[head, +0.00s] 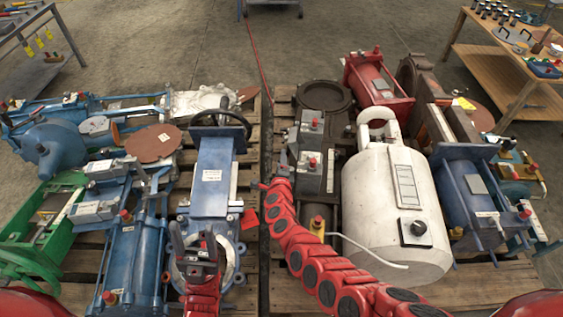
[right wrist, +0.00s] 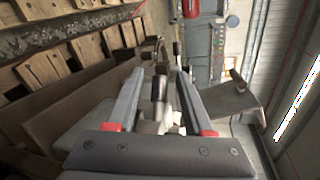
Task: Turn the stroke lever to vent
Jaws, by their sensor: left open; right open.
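In the right wrist view my right gripper (right wrist: 158,78) is open. A dark, lever-like piece (right wrist: 159,88) shows between its fingers, above a pale base (right wrist: 165,122); I cannot tell whether they touch. I cannot read any vent marking or be sure this is the stroke lever.
A white tank (head: 385,195) with a black knob stands right of my right arm. Blue cylinders, green frames and a handwheel (head: 220,120) crowd the left pallet. A wooden table (head: 500,70) stands at the upper right.

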